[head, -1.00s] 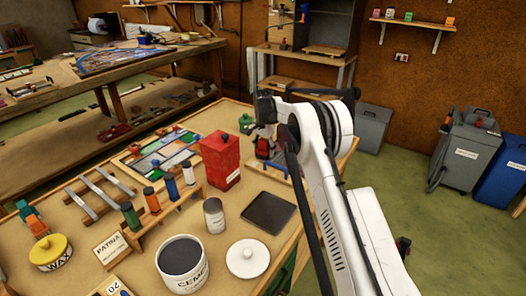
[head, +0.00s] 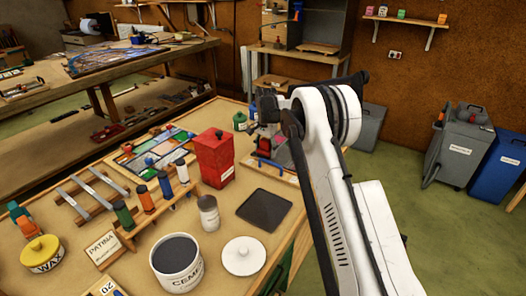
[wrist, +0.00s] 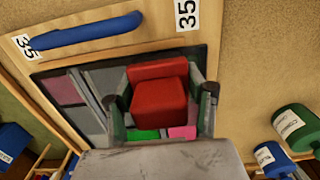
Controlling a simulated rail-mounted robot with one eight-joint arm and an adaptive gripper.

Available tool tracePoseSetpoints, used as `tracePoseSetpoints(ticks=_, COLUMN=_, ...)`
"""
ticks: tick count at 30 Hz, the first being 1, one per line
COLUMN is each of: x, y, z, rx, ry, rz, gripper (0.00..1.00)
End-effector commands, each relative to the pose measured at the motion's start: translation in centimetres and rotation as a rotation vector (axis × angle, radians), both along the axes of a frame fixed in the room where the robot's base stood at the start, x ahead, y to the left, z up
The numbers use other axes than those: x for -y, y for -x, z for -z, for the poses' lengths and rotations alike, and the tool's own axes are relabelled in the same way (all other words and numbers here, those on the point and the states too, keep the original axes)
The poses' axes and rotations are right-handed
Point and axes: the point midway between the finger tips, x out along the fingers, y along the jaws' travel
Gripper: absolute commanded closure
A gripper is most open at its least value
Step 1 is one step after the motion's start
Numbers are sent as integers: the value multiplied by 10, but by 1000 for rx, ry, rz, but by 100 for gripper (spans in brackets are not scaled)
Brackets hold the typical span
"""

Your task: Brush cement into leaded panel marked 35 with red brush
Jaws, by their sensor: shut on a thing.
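My gripper (wrist: 160,105) is shut on the red brush (wrist: 158,98) in the wrist view, one finger on each side of it. The brush is over the leaded panel marked 35 (wrist: 75,88), which has grey, purple, green and pink panes. The brush hides part of the panes, and I cannot tell whether its bristles touch them. A blue handle (wrist: 85,33) lies along the panel's wooden frame, between two "35" labels. In the head view my gripper (head: 270,140) is over this panel at the bench's far right. The cement tub (head: 178,265) stands open at the front.
A red box (head: 215,160) stands left of my gripper. A dark square tray (head: 264,211), a grey can (head: 209,214) and a white lid (head: 242,256) lie nearer. Another coloured panel (head: 150,152) is further left.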

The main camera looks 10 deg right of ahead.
Motion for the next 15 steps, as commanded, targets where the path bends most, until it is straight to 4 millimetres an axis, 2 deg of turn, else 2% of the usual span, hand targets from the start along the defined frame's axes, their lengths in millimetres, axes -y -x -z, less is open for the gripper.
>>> tracePoseSetpoints(ticks=9, x=0, y=0, z=0, rx=0, ry=0, rz=0, gripper=73)
tracePoseSetpoints(ticks=15, x=0, y=0, z=-10, rx=0, ry=0, rz=-1, gripper=73)
